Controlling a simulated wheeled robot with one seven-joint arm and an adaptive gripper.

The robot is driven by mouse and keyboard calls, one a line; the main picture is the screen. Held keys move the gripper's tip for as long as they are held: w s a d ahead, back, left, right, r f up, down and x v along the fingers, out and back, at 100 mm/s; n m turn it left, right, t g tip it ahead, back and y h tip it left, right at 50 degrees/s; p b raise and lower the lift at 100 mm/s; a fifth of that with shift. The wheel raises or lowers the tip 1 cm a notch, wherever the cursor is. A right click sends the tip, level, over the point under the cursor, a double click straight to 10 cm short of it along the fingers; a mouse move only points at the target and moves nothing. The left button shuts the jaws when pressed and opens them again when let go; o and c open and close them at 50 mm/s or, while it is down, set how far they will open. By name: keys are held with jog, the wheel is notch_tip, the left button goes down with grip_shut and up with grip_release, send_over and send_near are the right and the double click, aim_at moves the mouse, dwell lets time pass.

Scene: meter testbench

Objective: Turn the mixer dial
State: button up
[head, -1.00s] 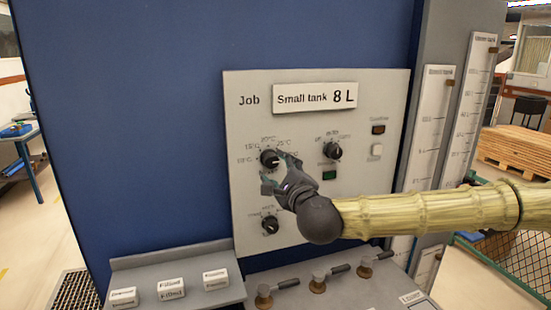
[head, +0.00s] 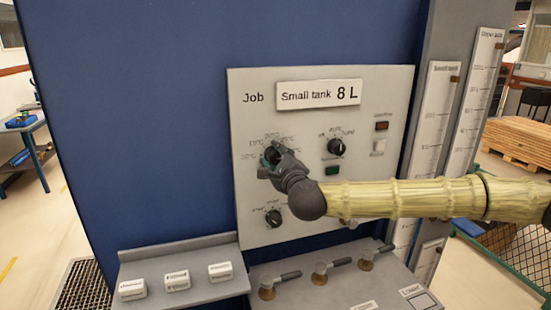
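The grey control panel (head: 400,110) carries three black dials. The upper right dial (head: 336,146) has small labels around it and stands clear of my arm. The lower left dial (head: 273,217) is below my gripper and also clear. The upper left dial (head: 271,155) has temperature marks around it and is partly hidden by my gripper. My gripper (head: 269,160) is at this upper left dial, with its fingers apart on either side of it. I cannot tell whether they touch it. Which dial is the mixer's cannot be read for sure.
A job sign (head: 318,94) reads "Small tank 8 L". A green button (head: 332,170) is near the upper right dial. Several lever valves (head: 320,272) and labelled white blocks (head: 177,281) are below. Tall gauges (head: 436,130) stand at the right.

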jog(key=c, duration=0.4)
jog(key=shift+c, duration=0.2)
jog(key=shift+n+b, duration=0.35)
jog(key=shift+n, duration=0.05)
jog(key=n+b, duration=0.2)
jog(key=n, duration=0.1)
jog(key=n+b, duration=0.2)
jog(key=n, duration=0.2)
jog(key=shift+f, duration=0.1)
jog(key=n+b, duration=0.2)
jog(key=n, duration=0.3)
jog(key=shift+f+n+b, duration=0.1)
jog(key=shift+n+b, duration=0.9)
jog(key=shift+n, duration=1.5)
jog(key=shift+c, duration=0.2)
